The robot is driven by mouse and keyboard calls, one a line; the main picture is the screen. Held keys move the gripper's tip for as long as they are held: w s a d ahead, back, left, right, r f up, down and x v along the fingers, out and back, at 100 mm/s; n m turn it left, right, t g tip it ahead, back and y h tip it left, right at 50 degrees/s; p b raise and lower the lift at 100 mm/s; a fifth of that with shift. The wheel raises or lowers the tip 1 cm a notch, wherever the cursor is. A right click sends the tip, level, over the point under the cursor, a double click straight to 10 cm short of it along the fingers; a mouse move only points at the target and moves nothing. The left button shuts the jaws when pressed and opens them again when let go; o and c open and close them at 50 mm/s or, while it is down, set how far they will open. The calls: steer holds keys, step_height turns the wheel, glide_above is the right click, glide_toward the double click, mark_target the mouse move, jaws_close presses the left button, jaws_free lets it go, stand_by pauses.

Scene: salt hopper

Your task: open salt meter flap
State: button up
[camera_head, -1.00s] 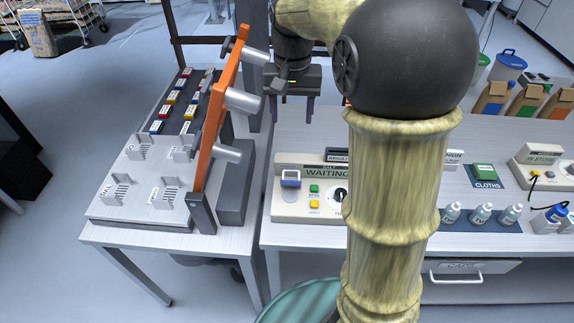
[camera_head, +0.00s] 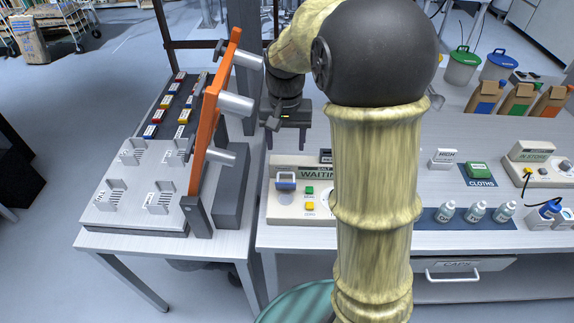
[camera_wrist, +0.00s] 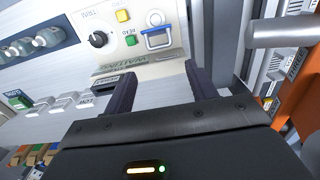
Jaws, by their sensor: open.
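The salt meter (camera_head: 290,207) is a cream box on the bench with a "WAITING" display, a green and a yellow button. Its flap (camera_head: 286,180) is a small blue-framed piece at the left of the face. In the wrist view the flap (camera_wrist: 158,38) shows as a blue frame with a pale handle, beyond the fingertips. My gripper (camera_head: 288,148) is open and empty, above and behind the meter; in the wrist view its two dark fingers (camera_wrist: 160,82) point toward the meter (camera_wrist: 128,62). They look apart from the flap. My arm hides the meter's right part.
An orange upright frame with grey cylinders (camera_head: 213,110) stands close left of the gripper. A drawer (camera_head: 458,270) is below.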

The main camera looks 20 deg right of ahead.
step_height(320, 180, down, 9)
steer(key=shift+f, duration=0.1)
steer(key=shift+c, duration=0.5)
steer(key=shift+p, duration=0.3)
steer(key=c, duration=0.7)
